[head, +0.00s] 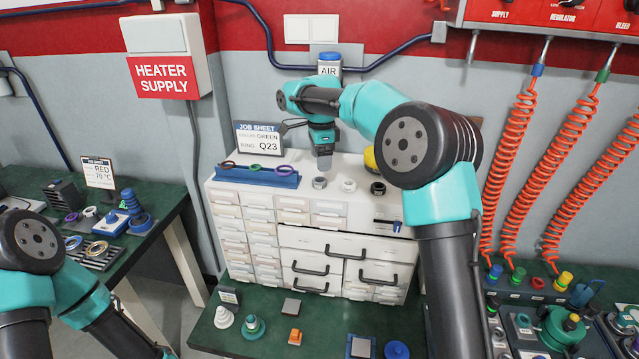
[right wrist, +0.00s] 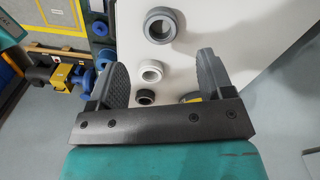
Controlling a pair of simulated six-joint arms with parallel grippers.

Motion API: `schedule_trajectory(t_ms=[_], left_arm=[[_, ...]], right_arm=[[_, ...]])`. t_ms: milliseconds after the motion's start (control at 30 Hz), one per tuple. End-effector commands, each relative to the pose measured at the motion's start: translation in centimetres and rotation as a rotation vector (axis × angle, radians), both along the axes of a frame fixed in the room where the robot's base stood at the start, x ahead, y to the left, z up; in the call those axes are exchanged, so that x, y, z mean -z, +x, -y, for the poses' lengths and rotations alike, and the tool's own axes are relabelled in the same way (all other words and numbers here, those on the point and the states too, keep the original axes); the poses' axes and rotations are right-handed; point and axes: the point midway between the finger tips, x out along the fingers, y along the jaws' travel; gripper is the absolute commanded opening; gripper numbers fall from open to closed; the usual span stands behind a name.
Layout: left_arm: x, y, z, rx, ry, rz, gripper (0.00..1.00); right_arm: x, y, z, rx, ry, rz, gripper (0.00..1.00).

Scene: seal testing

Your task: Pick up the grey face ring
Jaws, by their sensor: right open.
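The grey face ring (head: 320,183) lies on the white top of the drawer cabinet, left of a white ring (head: 348,185) and a dark ring (head: 378,188). In the right wrist view the grey ring (right wrist: 160,25) is beyond the fingertips, near the top edge, with its hole facing me. My right gripper (head: 322,162) hangs over the cabinet top, above and close to the grey ring. In the right wrist view its fingers (right wrist: 163,65) are apart, with nothing held between them. The left arm shows at the left, but its gripper is out of view.
A blue rack (head: 257,177) with coloured rings stands left on the cabinet (head: 345,242). A job sheet (head: 259,138) stands behind it. A yellow-topped object (head: 370,158) is at the back right. Orange coiled hoses (head: 505,165) hang at the right. Cabinet-top space between rack and grey ring is narrow.

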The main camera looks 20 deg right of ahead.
Motion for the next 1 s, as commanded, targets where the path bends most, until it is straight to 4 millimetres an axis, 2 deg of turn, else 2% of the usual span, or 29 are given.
schedule_trajectory(t_ms=[33,167,567,1000], left_arm=[[0.0,0.0,0.0,0.0,0.0,0.0,0.43],[0.0,0.0,0.0,0.0,0.0,0.0,0.43],[0.0,0.0,0.0,0.0,0.0,0.0,0.43],[0.0,0.0,0.0,0.0,0.0,0.0,0.43]], right_arm=[[0.8,0.0,0.0,0.0,-0.001,-0.002,0.74],[1.8,0.0,0.0,-0.001,0.0,0.0,0.74],[2.2,0.0,0.0,-0.001,0.0,0.0,0.74],[6.9,0.1,0.2,0.0,0.0,-0.001,0.74]])
